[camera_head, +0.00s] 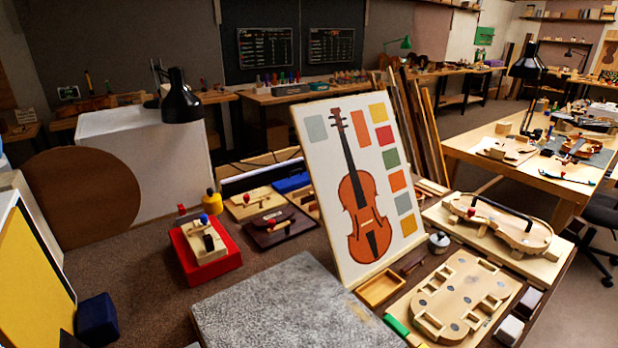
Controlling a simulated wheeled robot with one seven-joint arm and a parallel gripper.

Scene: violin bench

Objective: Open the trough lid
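I cannot tell for certain which thing is the trough lid. A dark brown flat case (278,228) with a small handle on top lies left of the violin panel, and its top looks shut. Behind it is a light wooden flat box (255,204), also with a handle on top. A long dark-edged trough-like piece (245,178) runs behind these, partly hidden. A grey speckled block (290,310) fills the front middle. My gripper is not in view, so its state and distance to these things do not show.
A tilted violin panel (345,130) stands mid-bench. A red box (205,262) with wooden pieces is at left. A wooden violin mould (460,297), an open wooden tray (381,288) and a violin body (500,222) crowd the right. Brown floor shows at left.

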